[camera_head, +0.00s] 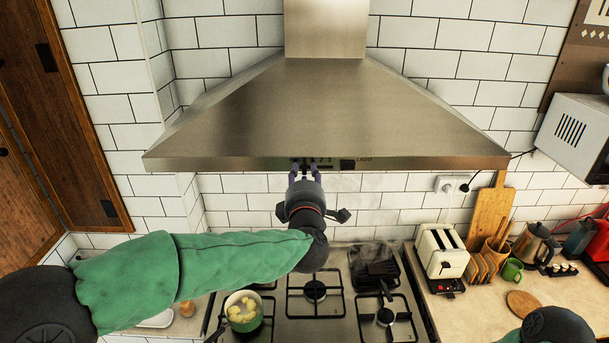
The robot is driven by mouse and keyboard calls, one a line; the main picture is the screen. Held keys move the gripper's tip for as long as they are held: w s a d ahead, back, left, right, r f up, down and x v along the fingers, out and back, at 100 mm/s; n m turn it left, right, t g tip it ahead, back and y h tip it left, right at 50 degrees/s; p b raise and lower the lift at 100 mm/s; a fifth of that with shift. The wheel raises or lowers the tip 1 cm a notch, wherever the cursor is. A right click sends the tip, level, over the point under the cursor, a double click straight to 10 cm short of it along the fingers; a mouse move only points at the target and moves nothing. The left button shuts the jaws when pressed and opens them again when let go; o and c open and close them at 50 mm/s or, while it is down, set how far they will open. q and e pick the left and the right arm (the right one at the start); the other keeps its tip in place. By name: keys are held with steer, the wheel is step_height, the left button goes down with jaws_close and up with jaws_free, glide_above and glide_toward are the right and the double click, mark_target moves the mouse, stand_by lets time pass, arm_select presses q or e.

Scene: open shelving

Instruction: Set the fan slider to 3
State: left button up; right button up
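The steel range hood (326,110) hangs on the tiled wall above the stove. Its front edge carries a dark control strip with the fan slider (325,162) and small numbers, and a LIGHT switch (348,164) to the right. My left gripper (305,170) points up at the slider end of this strip. Its two fingers are apart, with a gap between them, and the tips are at the strip. The slider's knob and setting are too small and partly covered by the fingers to tell. My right gripper is not seen; only part of my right arm shows at the bottom right.
The gas stove (340,305) lies below, with a green pot (243,318) of yellow food at left and a dark pan (378,270) at the back right. A toaster (441,253), cutting board (489,212) and kettle (535,243) stand on the right counter.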

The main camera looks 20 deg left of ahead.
mark_target(318, 167)
arm_select(q)
jaws_close()
steer(key=shift+w+d+r+b, duration=0.1)
steer(key=shift+w+d+b, duration=0.15)
steer(key=shift+d, duration=0.6)
steer(key=shift+w+d+r+b, duration=0.1)
steer(key=shift+w+d, duration=0.15)
steer(key=shift+d, duration=0.55)
steer(key=shift+o, duration=2.3)
jaws_free()
steer(key=shift+a, duration=0.2)
steer(key=shift+s+f, duration=0.1)
steer(key=shift+d+f, duration=0.1)
steer(key=shift+d, duration=0.05)
steer(key=v, duration=1.2)
